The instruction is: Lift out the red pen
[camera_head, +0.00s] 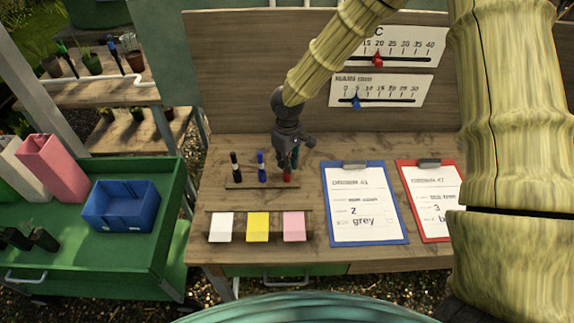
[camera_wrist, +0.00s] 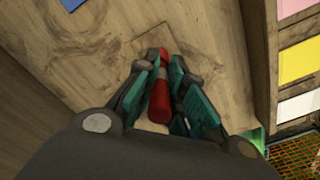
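The red pen (camera_wrist: 159,103) stands between the two teal-padded fingers of my gripper (camera_wrist: 165,70) in the wrist view, with a pad close against each side. The gripper looks shut on it. In the head view my gripper (camera_head: 289,155) hangs over the right end of the small wooden pen stand (camera_head: 247,186), and only the red lower part of the pen (camera_head: 287,176) shows below the fingers. I cannot tell whether the pen is clear of the stand. A black pen (camera_head: 236,167) and a blue pen (camera_head: 262,166) stand upright to its left.
White, yellow (camera_head: 257,227) and pink cards sit in front of the stand. A blue clipboard (camera_head: 327,228) and a red clipboard (camera_head: 406,220) lie to the right. A backboard (camera_head: 230,80) with slider gauges rises behind. A green cart (camera_head: 90,255) with a blue bin (camera_head: 122,216) stands left.

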